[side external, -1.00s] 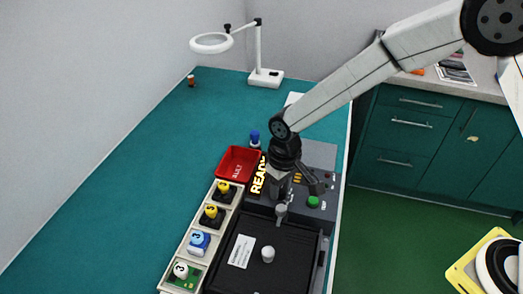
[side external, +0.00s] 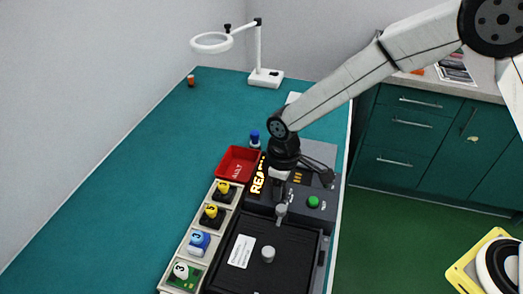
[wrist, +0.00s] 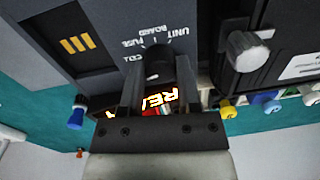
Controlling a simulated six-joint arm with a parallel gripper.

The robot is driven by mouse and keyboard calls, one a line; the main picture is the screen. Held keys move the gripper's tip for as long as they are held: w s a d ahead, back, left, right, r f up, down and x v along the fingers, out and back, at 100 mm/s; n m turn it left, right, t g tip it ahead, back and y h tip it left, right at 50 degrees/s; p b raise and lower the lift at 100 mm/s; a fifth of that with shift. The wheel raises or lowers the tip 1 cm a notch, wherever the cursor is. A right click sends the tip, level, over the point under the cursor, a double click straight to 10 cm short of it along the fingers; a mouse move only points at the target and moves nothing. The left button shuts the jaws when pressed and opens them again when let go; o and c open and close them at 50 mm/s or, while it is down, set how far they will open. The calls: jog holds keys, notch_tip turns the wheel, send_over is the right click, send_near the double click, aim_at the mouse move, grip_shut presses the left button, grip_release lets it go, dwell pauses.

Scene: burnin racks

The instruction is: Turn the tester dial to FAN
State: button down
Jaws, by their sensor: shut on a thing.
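The tester (side external: 320,152) is a dark grey console at the table's right edge, with a lit yellow display (side external: 258,178) beginning "REA"; my arm hides its other letters. The tester dial (wrist: 156,63) is a dark round knob in the wrist view. White labels around it include UNIT, BOARD and FUSE; I cannot make out FAN, and the pointer's exact direction is unclear. My gripper (wrist: 157,82) is shut on the dial, one finger on each side. In the side view my gripper (side external: 278,190) points down at the panel and hides the dial.
A black lid with a pale knob (side external: 268,255) and a latch (side external: 281,210) lie in front. A green button (side external: 313,202) is to the right. A red bin (side external: 232,163), a blue-topped piece (side external: 255,139) and a tray of numbered parts (side external: 193,228) stand left.

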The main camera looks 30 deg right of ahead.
jog(key=shift+n, duration=1.6)
jog(key=shift+c, duration=1.5)
grip_release()
jog(key=shift+w+r, duration=0.15)
jog(key=shift+r, duration=3.75)
jog(key=shift+d, duration=0.15)
jog(key=s+d+m+t, duration=0.1)
jog(key=s+d+m, duration=0.4)
jog(key=d, duration=0.5)
jog(key=s+d+m+t, duration=0.2)
jog(key=s+d+m, duration=0.4)
jog(key=d, duration=0.5)
jog(key=shift+s+f, duration=0.4)
jog(key=shift+s, duration=0.45)
